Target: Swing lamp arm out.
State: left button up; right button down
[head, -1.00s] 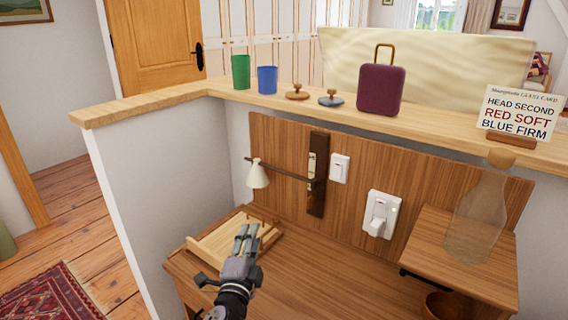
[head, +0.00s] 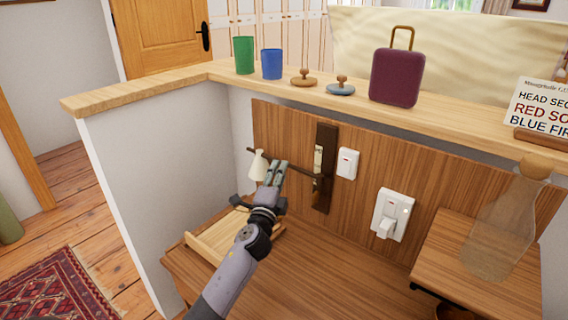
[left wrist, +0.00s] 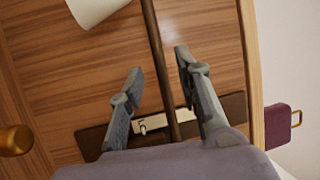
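The lamp is on the wood panel, with a dark vertical mounting plate (head: 325,168) and a thin dark arm that runs left to a cream shade (head: 257,166). In the head view my left gripper (head: 275,170) is raised at the lamp arm, just right of the shade. In the left wrist view the lamp arm (left wrist: 156,50) passes between the two spread fingers of my left gripper (left wrist: 157,80). The shade (left wrist: 95,10) shows at the top left there. I cannot tell whether a finger touches the arm. My right gripper is not in view.
A wooden tray (head: 205,240) lies on the desk below my left arm. Two switches (head: 347,163) (head: 391,215) are on the panel to the right. The ledge above holds cups, knobbed discs and a purple case (head: 397,78). A bottle (head: 505,225) stands on the right shelf.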

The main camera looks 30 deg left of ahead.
pick_arm(q)
jog(key=x, duration=0.5)
jog(key=shift+f, duration=0.1)
grip_shut()
dwell(0.8)
